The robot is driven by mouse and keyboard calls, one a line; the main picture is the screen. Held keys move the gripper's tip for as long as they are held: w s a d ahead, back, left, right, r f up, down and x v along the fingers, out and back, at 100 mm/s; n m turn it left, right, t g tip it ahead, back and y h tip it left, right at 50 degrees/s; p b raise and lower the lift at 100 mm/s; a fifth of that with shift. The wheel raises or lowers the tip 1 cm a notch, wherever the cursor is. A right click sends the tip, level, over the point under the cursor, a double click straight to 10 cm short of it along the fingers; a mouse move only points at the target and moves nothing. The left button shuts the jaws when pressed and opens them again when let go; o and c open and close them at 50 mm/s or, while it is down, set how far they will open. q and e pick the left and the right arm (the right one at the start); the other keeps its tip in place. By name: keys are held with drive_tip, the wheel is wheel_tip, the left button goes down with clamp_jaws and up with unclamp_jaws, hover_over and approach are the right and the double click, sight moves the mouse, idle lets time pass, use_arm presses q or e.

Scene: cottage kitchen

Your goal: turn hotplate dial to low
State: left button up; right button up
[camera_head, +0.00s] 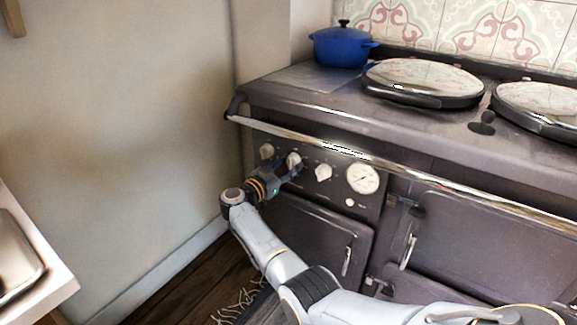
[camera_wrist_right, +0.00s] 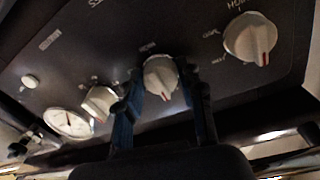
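Three pale dials sit in a row on the stove's dark control panel. The middle dial (camera_head: 294,160) is by my right gripper (camera_head: 285,172), which reaches it from below in the head view. In the right wrist view, this dial (camera_wrist_right: 160,77) stands between the two fingers of the gripper (camera_wrist_right: 160,85), with its red mark toward the gripper's palm. The fingers look spread on both sides of it; firm contact is not clear. The left dial (camera_head: 266,151) and right dial (camera_head: 323,172) are free. Dial labels are too blurred to read surely. My left gripper is not in view.
A chrome rail (camera_head: 350,150) runs along the stove front above the dials. A round gauge (camera_head: 362,178) is right of them. Oven doors (camera_head: 320,235) lie below. A blue pot (camera_head: 342,48) and hotplate lids (camera_head: 424,80) are on top. The wall (camera_head: 130,120) is left.

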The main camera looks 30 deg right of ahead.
drive_tip(key=shift+m, duration=0.3)
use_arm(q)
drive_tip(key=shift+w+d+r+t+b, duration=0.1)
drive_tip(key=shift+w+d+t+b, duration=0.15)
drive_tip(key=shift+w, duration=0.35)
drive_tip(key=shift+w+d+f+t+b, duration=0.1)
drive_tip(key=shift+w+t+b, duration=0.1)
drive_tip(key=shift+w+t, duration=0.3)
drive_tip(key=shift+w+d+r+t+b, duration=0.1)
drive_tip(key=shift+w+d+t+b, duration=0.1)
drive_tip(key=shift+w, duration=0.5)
use_arm(e)
drive_tip(key=shift+w+r+m+y, duration=0.1)
drive_tip(key=shift+m+y, duration=0.1)
drive_tip(key=shift+m, duration=2.55)
drive_tip(key=shift+r+m+y, duration=0.1)
drive_tip(key=shift+m+y, duration=0.1)
drive_tip(key=shift+m, duration=2.55)
drive_tip(key=o, duration=1.2)
